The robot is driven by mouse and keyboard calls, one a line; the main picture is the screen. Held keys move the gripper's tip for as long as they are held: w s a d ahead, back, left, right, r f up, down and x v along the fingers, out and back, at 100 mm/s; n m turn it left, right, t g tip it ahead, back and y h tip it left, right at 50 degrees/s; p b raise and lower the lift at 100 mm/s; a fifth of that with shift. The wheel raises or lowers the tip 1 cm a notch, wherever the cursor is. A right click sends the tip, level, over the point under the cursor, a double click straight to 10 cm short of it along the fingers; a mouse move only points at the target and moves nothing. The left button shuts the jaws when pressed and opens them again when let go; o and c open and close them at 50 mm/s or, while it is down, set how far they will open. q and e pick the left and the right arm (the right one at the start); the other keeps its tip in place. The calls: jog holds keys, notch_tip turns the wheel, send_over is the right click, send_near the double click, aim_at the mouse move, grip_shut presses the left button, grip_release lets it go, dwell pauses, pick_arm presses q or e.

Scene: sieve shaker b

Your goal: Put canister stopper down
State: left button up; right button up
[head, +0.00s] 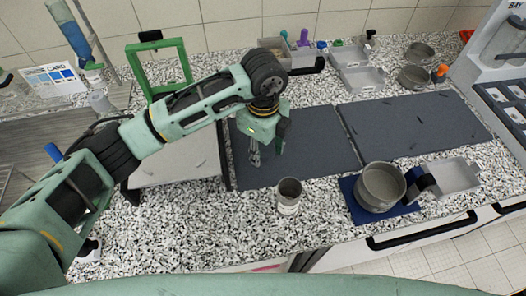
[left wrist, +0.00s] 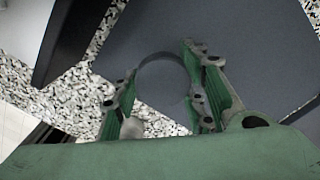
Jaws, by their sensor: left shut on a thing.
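My left gripper (head: 263,156) hangs over the dark grey mat (head: 318,150), near its left end. In the left wrist view, the fingers of my left gripper (left wrist: 160,102) are on either side of a round dark grey thing, which I take for the canister stopper (left wrist: 162,82). It nearly blends with the mat, and its lower part is hard to make out. Whether it touches the mat I cannot tell. The canister (head: 289,195) stands upright with an open top on the speckled counter, in front of the mat. My right gripper is not in view.
A second dark mat (head: 412,125) lies to the right. A grey round pan (head: 381,187) stands on a blue base at the front right, beside a grey tray (head: 455,176). A green frame (head: 158,66) stands behind my left arm. Bins and small coloured items line the back.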

aim_at(263, 156)
pick_arm(q)
notch_tip(263, 156, down, 2)
jog(key=shift+f+p, duration=0.15)
jog(key=shift+p, duration=0.2)
jog(key=shift+f, duration=0.25)
jog(key=shift+f, duration=0.25)
jog(key=o, duration=1.3)
jog(key=shift+r, duration=0.1)
